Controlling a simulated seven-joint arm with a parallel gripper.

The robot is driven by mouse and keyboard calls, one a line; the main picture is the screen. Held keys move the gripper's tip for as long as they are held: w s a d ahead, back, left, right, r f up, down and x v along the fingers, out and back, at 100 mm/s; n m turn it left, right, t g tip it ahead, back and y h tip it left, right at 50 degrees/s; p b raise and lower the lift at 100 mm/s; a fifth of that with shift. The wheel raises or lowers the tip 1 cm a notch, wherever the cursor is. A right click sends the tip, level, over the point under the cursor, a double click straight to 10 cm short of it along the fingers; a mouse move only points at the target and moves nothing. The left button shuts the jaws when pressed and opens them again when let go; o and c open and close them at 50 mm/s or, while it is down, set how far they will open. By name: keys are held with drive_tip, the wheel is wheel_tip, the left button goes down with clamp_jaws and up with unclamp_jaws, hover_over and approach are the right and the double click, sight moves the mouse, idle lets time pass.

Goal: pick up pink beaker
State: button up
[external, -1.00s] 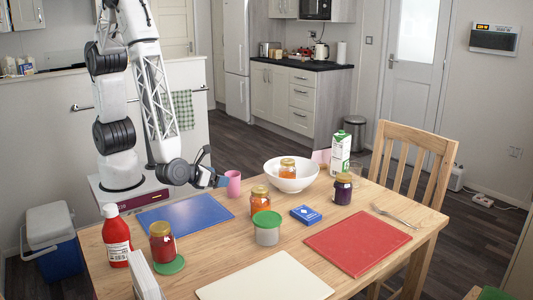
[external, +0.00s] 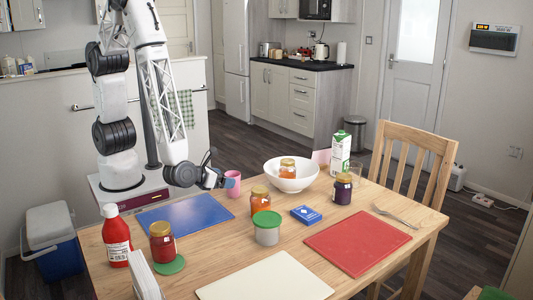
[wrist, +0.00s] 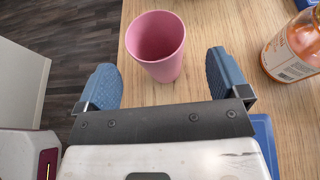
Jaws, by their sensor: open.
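The pink beaker (external: 232,184) stands upright on the wooden table, near its far left edge, behind the blue mat (external: 188,214). In the wrist view the beaker (wrist: 157,46) is seen from above, its mouth open towards the camera. My gripper (external: 222,182) is just left of the beaker in the external view. In the wrist view my gripper (wrist: 162,80) is open, with one blue fingertip on each side of the beaker's near part. Nothing is clamped. A gap shows between the beaker and each finger.
An orange-filled jar (wrist: 295,48) stands right of the beaker in the wrist view. A white bowl (external: 291,175) holding a jar stands further right on the table. The table edge and dark floor (wrist: 70,35) lie left of the beaker.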

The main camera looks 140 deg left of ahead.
sight(233, 175)
drive_tip(key=shift+a, duration=0.15)
drive_tip(key=shift+x, duration=2.5)
drive_tip(key=shift+s+f, duration=0.1)
drive_tip(key=c, duration=1)
drive_tip(key=shift+r, duration=0.2)
drive_tip(key=shift+r, duration=0.75)
drive_tip(key=s+d+r, duration=0.1)
drive_tip(key=s+d, duration=0.2)
drive_tip(key=s, duration=0.1)
drive_tip(key=s+d+r, duration=0.1)
drive_tip(key=s+d, duration=0.2)
drive_tip(key=s, duration=0.2)
drive_tip(key=s+d+r, duration=0.1)
drive_tip(key=s+d, duration=0.2)
drive_tip(key=s, duration=0.1)
drive_tip(key=shift+s, duration=0.2)
